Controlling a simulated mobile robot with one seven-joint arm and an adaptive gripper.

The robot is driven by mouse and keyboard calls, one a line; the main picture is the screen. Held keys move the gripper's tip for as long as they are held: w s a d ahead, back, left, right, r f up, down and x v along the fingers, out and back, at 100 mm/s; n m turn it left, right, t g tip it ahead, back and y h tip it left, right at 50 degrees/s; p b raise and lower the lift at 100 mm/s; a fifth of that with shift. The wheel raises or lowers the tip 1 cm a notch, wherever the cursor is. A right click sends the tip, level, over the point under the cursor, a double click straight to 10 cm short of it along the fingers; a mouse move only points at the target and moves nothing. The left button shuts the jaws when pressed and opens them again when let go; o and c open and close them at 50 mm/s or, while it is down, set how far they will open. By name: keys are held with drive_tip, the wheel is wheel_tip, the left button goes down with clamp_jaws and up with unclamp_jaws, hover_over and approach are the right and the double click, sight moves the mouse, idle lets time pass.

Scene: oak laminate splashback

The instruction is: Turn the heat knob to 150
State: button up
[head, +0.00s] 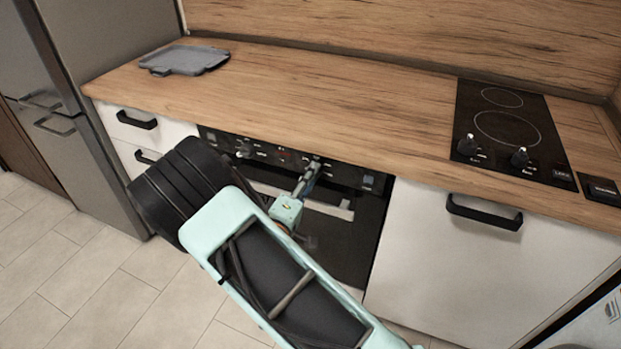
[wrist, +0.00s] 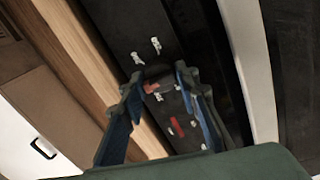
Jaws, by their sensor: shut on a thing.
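The built-in oven's black control panel (head: 262,154) is under the counter edge. My gripper (head: 311,168) reaches the right part of this panel, where its fingers cover most of a knob. A second oven knob (head: 244,150) is at the left of the panel, clear of my gripper. A red display shows between the two.
The wooden counter (head: 330,95) runs above the oven. A grey board (head: 185,60) lies on it at the left. A black hob (head: 508,125) with two knobs is at the right. Drawer handles (head: 484,212) stick out on both sides. A grey fridge stands at the left.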

drive_tip(key=shift+f, duration=0.1)
drive_tip(key=o, duration=1.1)
drive_tip(key=v, duration=1.2)
